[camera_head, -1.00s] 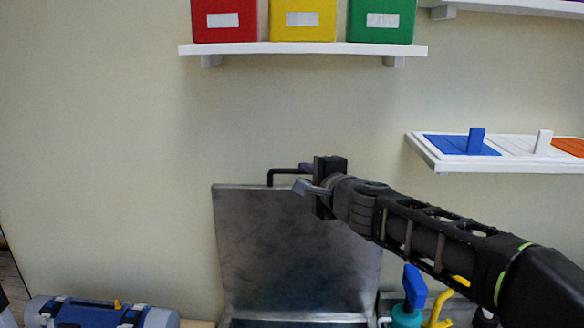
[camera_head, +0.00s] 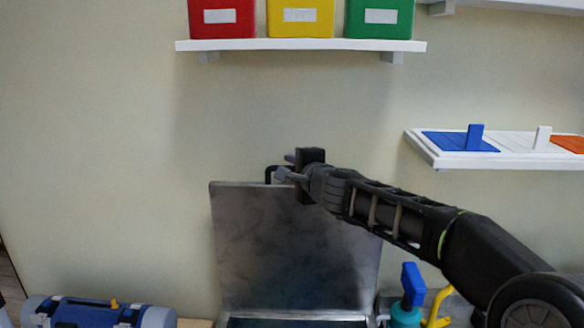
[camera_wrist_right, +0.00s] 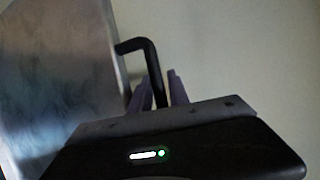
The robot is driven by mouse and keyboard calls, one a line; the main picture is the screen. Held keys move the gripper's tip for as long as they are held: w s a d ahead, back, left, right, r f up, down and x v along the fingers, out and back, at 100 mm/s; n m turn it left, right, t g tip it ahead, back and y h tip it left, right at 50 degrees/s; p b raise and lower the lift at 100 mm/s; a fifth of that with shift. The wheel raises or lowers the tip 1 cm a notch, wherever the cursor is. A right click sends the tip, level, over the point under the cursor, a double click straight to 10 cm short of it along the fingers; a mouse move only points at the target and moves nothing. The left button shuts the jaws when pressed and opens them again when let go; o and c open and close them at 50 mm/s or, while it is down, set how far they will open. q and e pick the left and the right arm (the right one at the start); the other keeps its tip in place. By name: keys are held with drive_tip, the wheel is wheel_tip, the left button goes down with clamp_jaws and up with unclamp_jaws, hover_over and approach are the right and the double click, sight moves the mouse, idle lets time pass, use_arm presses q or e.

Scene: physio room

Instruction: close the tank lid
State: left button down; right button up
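The tank lid (camera_head: 290,250) is a grey metal plate standing open and upright against the wall, above the tank opening (camera_head: 290,322) at the bottom edge. It also shows in the right wrist view (camera_wrist_right: 60,80). A black bent handle (camera_wrist_right: 135,45) sticks out from the lid's edge; in the head view it is partly hidden behind my gripper. My right gripper (camera_head: 286,166) is at the lid's top edge, with its fingers apart. In the wrist view the handle's bar runs down between the two fingers (camera_wrist_right: 162,92); contact is unclear. My left gripper is not in view.
A shelf (camera_head: 300,45) with red, yellow and green boxes hangs above. A white shelf (camera_head: 480,160) with coloured panels is at right. A blue-grey bag (camera_head: 95,313) lies lower left. A teal bottle with a blue top (camera_head: 410,290) stands right of the tank.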

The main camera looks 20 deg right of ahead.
drive_tip(key=shift+c, duration=0.4)
clamp_jaws()
idle(0.9)
